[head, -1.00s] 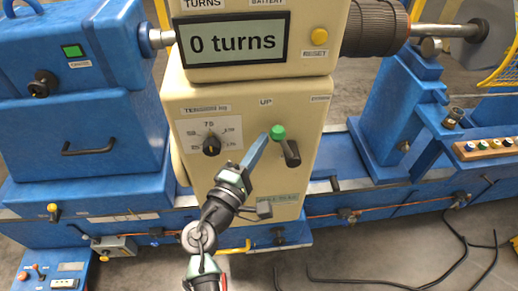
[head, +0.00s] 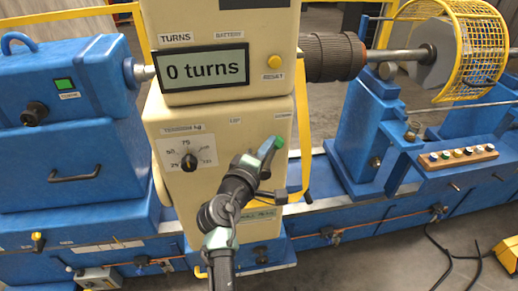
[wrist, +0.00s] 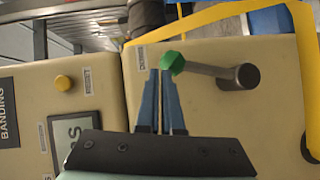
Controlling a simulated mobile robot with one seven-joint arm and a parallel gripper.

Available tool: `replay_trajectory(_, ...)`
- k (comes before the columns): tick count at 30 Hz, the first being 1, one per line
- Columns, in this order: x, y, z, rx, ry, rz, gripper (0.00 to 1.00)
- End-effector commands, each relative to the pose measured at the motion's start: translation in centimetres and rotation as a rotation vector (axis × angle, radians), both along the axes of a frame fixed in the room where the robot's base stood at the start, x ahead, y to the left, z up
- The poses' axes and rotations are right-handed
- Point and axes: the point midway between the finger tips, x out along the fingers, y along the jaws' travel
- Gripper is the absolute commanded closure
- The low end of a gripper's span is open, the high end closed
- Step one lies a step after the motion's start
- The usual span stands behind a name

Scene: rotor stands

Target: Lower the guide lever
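The guide lever has a green knob (head: 279,142) and stands out from the cream front of the machine; my gripper hides part of it in the head view. In the wrist view the green knob (wrist: 173,62) sits at the end of a grey bar running to a dark round pivot (wrist: 246,76). The lever points up toward the counter. My gripper (head: 271,147) is at the knob; in the wrist view its two blue fingers (wrist: 161,76) are close together and appear empty. The fingertips are right beside the knob, on its upper side; contact is unclear.
Above is the counter display (head: 203,72) reading "0 turns", with a yellow button (head: 274,62). A tension dial (head: 189,162) is left of my gripper. A yellow frame (wrist: 306,60) borders the cream panel. Cables lie on the floor at right.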

Motion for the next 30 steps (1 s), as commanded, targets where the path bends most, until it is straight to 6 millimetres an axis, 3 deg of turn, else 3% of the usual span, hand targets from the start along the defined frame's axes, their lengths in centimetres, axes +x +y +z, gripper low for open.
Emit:
replay_trajectory(13,0.6,-1.5,0.3,-0.001,-0.011,0.008,1.00)
replay_trajectory(30,0.6,-1.7,0.4,-0.001,-0.007,0.003,1.00)
